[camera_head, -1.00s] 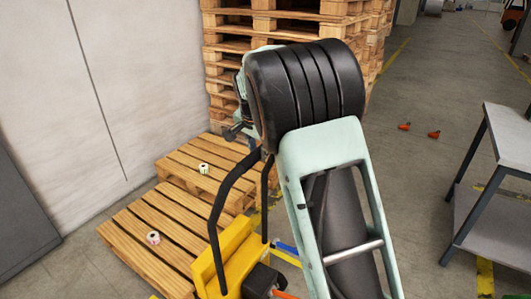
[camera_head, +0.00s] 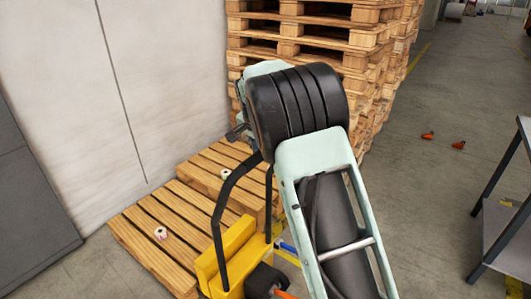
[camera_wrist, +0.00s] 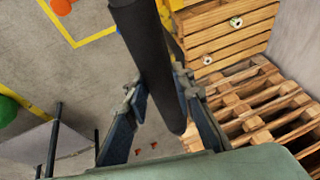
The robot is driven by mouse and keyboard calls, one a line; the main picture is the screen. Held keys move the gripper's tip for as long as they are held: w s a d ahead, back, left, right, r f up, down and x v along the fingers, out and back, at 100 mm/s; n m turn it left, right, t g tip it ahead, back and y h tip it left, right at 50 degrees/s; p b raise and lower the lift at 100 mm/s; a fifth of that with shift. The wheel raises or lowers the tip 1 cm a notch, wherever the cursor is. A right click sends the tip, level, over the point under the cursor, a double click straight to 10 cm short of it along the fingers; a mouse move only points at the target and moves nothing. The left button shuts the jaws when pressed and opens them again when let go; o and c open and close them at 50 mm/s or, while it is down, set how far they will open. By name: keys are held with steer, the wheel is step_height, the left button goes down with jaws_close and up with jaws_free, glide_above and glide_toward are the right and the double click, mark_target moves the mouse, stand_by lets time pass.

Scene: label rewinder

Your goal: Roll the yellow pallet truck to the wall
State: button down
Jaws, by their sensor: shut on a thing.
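The yellow pallet truck (camera_head: 236,240) stands at the bottom centre of the head view, beside the low wooden pallets. Its black handle frame (camera_head: 220,203) rises toward my wrist. In the wrist view, the dark handle bar (camera_wrist: 148,50) passes between the fingers of my gripper (camera_wrist: 160,88), which is shut on it. In the head view my arm covers much of the truck's right side and the grip itself. The pale wall (camera_head: 160,90) is at the left, behind the low pallets.
A low wooden pallet (camera_head: 150,240) and another behind it (camera_head: 200,170) lie between truck and wall, each with a small roll. A tall pallet stack (camera_head: 390,60) stands behind. A grey table (camera_head: 500,225) is at right. Orange cones (camera_head: 428,135) lie on open floor.

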steer(key=shift+w+a+r, duration=0.15)
steer(key=shift+a+r, duration=0.05)
steer(key=shift+a, duration=0.25)
steer(key=c, duration=1.7)
jaws_free()
steer(key=shift+f, duration=0.15)
steer(key=shift+o, duration=0.2)
steer(key=shift+d, duration=0.15)
steer(key=v, duration=1.2)
